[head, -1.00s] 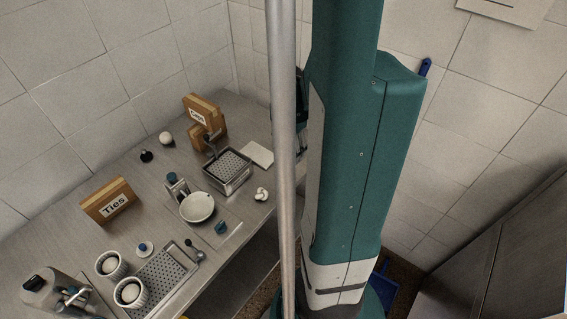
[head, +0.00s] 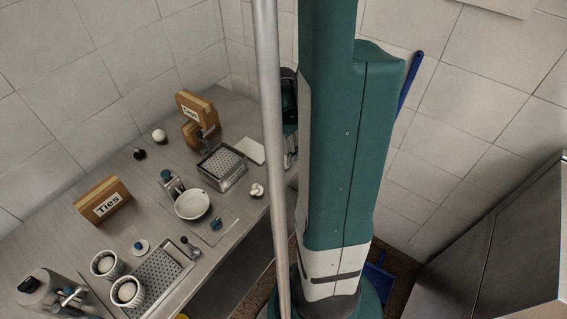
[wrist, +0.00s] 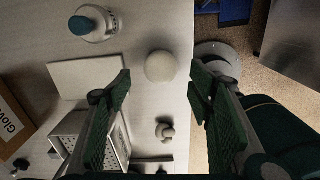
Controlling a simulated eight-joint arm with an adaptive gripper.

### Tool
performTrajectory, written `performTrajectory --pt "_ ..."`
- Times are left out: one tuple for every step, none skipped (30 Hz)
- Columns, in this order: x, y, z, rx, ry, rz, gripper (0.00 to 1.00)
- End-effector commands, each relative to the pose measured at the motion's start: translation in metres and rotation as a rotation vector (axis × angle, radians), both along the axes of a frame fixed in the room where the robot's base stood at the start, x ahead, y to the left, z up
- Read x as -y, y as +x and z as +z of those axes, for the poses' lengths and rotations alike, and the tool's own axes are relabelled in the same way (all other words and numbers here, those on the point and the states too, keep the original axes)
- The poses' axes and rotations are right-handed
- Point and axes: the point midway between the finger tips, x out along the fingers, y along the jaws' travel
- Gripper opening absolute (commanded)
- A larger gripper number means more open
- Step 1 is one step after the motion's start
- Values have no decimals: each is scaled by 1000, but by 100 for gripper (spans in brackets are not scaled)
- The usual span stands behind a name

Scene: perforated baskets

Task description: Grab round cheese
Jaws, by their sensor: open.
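A smooth white ball, which looks like the round cheese (wrist: 160,67), lies on the steel table near its edge in the wrist view. My gripper (wrist: 161,86) is open, with one dark green finger to the left of the ball and one to the right. Nothing is between the pads in contact; the ball appears farther from the camera than the fingertips, though the exact height is unclear. In the head view my gripper (head: 290,150) shows only partly, between the grey pole and my arm, and this ball is hidden there.
A knotted white piece (wrist: 166,130) lies close to the ball. A white sheet (wrist: 84,78), a perforated basket (wrist: 74,132) and a blue-capped bottle (wrist: 92,26) are to the left. The table edge (wrist: 193,40) runs just right of the ball. Another white ball (head: 159,136) sits at the back.

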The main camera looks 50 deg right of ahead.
Motion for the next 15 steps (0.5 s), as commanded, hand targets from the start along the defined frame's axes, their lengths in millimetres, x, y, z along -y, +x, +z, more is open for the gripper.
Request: performTrajectory --pt "0 0 0 0 0 0 52" --pt "0 0 0 0 0 0 52" --pt "0 0 0 0 0 0 52" --pt "0 0 0 0 0 0 52" --pt "0 0 0 0 0 0 52" --pt "0 0 0 0 0 0 52" --pt "0 0 0 0 0 0 52" --pt "0 0 0 0 0 0 52" --pt "0 0 0 0 0 0 52" --pt "0 0 -1 0 0 0 52" --pt "0 0 -1 0 0 0 52" --pt "0 0 -2 0 0 0 52" --pt "0 0 -3 0 0 0 52" --pt "0 0 -4 0 0 0 52" --pt "0 0 -6 0 0 0 52"
